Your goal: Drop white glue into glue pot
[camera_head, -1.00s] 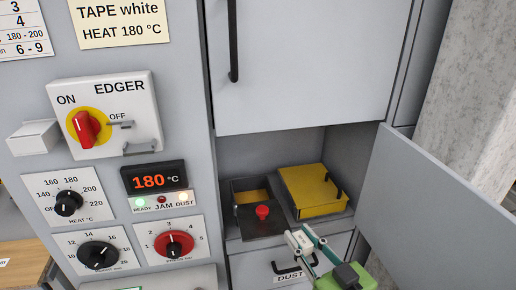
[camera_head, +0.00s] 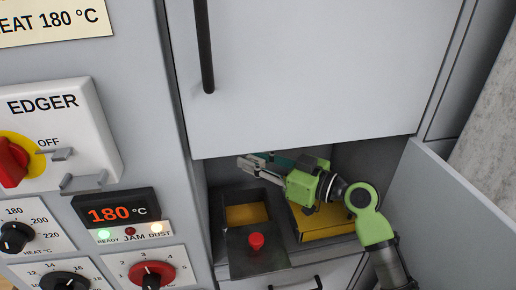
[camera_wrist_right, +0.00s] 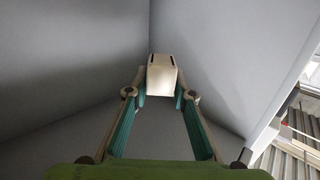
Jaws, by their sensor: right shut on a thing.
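The white glue is a small pale block (camera_wrist_right: 161,77) between the fingertips in the right wrist view. My right gripper (camera_head: 262,163) is shut on it. In the head view the gripper is raised in the open cabinet bay, tilted, its tips pointing left, and the block is hard to make out. Below the tips is a dark box with a yellow interior (camera_head: 247,214), apparently the glue pot, open at the back. A dark plate with a red knob (camera_head: 256,241) covers its front. My left gripper is not in view.
A yellow-topped box (camera_head: 325,222) stands right of the pot, partly hidden by my right arm. An upper cabinet door (camera_head: 300,70) hangs just above the gripper. An open door (camera_head: 450,215) stands at the right. A drawer (camera_head: 310,275) is below.

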